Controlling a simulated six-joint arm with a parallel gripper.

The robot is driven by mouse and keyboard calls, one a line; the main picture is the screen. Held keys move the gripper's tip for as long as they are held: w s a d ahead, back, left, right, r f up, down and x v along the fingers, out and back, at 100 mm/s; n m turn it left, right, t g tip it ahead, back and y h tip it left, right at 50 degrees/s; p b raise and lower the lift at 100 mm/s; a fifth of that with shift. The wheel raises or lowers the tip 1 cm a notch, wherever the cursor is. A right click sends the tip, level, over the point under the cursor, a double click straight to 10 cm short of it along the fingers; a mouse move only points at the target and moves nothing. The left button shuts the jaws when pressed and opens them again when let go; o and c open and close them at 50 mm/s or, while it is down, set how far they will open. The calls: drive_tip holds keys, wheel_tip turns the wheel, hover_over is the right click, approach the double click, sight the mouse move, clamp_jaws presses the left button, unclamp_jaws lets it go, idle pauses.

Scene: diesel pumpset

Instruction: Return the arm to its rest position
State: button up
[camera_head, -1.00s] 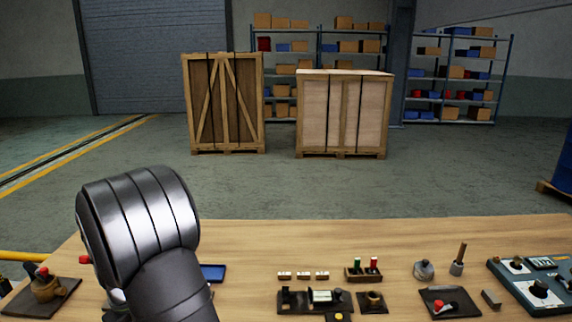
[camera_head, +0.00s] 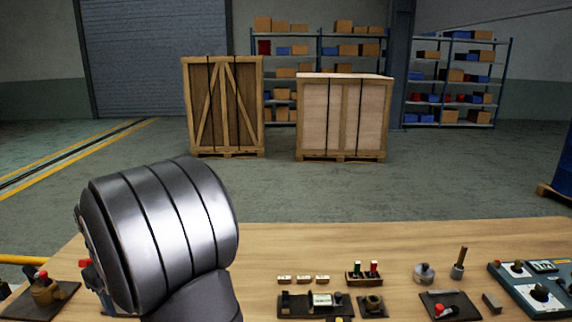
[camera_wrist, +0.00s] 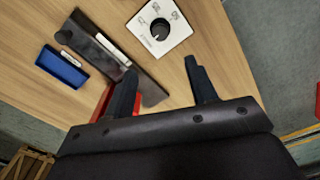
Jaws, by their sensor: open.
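My gripper (camera_wrist: 168,88) shows in the wrist view with its two dark fingers spread apart and nothing between them. It hangs above the wooden table (camera_wrist: 215,50). In the head view my arm's metal link fills the lower left, and the gripper itself is hidden there. Below the fingers in the wrist view are a white panel with a black knob (camera_wrist: 158,27), a dark tray (camera_wrist: 95,50) holding a light bar, and a blue tray (camera_wrist: 62,67). A red part (camera_wrist: 103,103) shows partly behind the left finger.
On the table (camera_head: 320,240) at right are a grey control box (camera_head: 535,290), a dark mat (camera_head: 450,305), a round metal part (camera_head: 424,273) and a rack with green and red pegs (camera_head: 364,273). A brown part on a mat (camera_head: 45,292) sits at far left. Crates (camera_head: 222,105) stand beyond.

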wheel_tip(320, 180, down, 14)
drive_tip(key=shift+f, duration=0.15)
drive_tip(key=m, duration=1.2)
drive_tip(key=shift+r, duration=1.35)
